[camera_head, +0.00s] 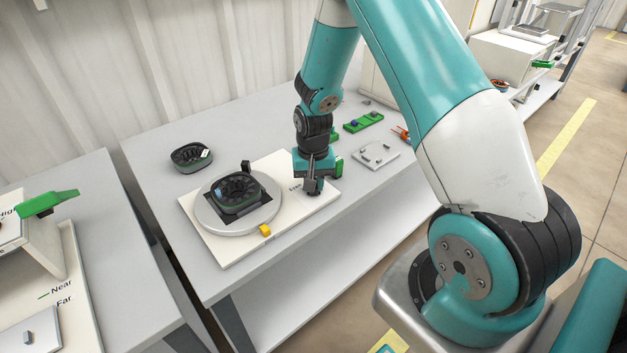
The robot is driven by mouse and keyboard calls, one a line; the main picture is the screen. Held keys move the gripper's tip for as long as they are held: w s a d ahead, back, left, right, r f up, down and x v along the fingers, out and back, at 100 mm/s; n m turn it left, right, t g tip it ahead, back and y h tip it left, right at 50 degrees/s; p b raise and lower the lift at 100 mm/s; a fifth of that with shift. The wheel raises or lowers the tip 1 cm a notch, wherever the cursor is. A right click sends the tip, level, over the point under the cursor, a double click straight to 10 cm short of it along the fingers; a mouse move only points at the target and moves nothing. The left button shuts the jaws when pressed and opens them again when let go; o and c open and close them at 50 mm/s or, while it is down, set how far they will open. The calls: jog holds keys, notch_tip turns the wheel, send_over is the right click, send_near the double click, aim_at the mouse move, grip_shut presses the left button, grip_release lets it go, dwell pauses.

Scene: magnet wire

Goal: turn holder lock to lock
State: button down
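The round grey holder (210,218) sits on a cream base board (222,251) on the grey table. A dark ring-shaped part (239,190) lies in the middle of the holder. A small yellow piece (265,230) is at the holder's front edge, and a black upright piece (246,166) is at its back edge. I cannot tell which of these is the lock. My gripper (314,189) points down over the right part of the board, to the right of the holder and apart from it. Its fingers are small and dark, and I cannot tell whether they are open.
A second dark ring part (191,156) lies on the table behind the board. A green tray (363,122) and a pale plate with pegs (375,154) lie to the right. A separate table (120,265) with a green-handled device (47,203) stands at left, across a narrow gap.

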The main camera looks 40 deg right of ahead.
dwell(0.4)
jog(key=c, duration=1)
grip_release()
jog(key=shift+r, duration=0.1)
notch_tip(320, 180, up, 17)
jog(key=shift+r+p, duration=0.15)
jog(key=shift+p, duration=0.3)
